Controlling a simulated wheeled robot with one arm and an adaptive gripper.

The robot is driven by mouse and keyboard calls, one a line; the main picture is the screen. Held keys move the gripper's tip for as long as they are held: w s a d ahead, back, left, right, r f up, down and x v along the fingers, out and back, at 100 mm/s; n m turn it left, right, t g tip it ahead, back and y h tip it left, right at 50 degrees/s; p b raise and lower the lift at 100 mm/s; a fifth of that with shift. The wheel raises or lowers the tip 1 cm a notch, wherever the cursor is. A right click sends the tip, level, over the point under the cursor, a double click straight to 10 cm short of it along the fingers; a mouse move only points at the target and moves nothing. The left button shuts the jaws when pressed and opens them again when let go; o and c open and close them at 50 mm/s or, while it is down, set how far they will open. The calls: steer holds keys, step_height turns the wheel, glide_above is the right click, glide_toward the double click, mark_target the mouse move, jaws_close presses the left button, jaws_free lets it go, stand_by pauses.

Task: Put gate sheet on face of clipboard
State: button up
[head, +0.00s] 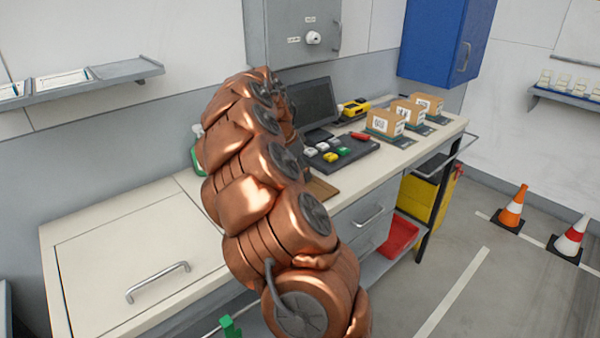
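My copper-coloured arm rises across the middle of the head view and reaches over the bench. Its far end and my gripper are hidden behind its own links. A brown flat board edge (322,188), possibly the clipboard, shows on the bench just right of my arm; most of it is hidden. I cannot make out a sheet on it. White sheets (62,79) lie on the wall shelf at the left; I cannot tell whether one is the gate sheet.
The bench (130,235) has a clear left part with a handle. To the right stand a monitor (314,104), a button panel (340,150), a red object (360,135), a yellow device (354,107) and three cartons (386,123). A green-white bottle (198,150) stands behind my arm.

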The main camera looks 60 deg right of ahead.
steer(key=b+v, duration=0.2)
steer(key=v, duration=0.9)
steer(key=shift+r, duration=0.1)
